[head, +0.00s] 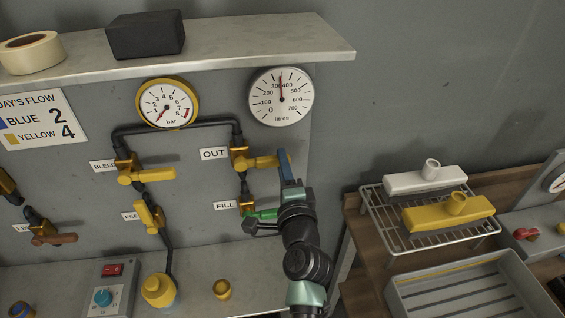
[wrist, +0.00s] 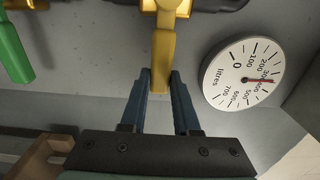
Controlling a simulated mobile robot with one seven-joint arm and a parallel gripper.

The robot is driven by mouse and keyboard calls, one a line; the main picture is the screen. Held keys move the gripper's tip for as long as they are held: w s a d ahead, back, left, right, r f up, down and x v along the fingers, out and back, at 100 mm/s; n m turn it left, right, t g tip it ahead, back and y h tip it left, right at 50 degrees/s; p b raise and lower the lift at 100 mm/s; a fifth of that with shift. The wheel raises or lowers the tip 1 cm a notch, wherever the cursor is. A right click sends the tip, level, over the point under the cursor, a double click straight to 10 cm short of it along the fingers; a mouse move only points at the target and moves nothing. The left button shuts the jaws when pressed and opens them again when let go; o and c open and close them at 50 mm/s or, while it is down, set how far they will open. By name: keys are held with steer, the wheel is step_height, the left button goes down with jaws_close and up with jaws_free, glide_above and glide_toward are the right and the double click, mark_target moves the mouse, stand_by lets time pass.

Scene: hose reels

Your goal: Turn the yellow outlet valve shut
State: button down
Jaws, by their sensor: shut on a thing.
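The yellow outlet valve (head: 239,158) is on the grey panel, right of the OUT label (head: 214,154). Its yellow handle (head: 263,162) points right, roughly level, across the pipe that runs down to the fill valve. In the wrist view the handle (wrist: 162,58) reaches down between the two blue fingers. My gripper (head: 285,158) has come in from the lower right and is shut on the handle's end. The fingertips (wrist: 160,78) sit on either side of it. The far finger is partly hidden in the head view.
Just below is the FILL valve with a green handle (head: 262,214), close to my wrist; its green handle also shows in the wrist view (wrist: 14,52). A litres dial (head: 281,97) is above right, reading about 350. The BLEED valve's yellow handle (head: 155,174) is left. A rack (head: 375,204) stands right.

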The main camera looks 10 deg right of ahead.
steer(key=shift+f, duration=0.2)
steer(key=c, duration=0.6)
jaws_free()
steer(key=shift+r, duration=0.1)
steer(key=shift+c, duration=0.2)
steer(key=s, duration=1.3)
steer(key=shift+b, duration=0.35)
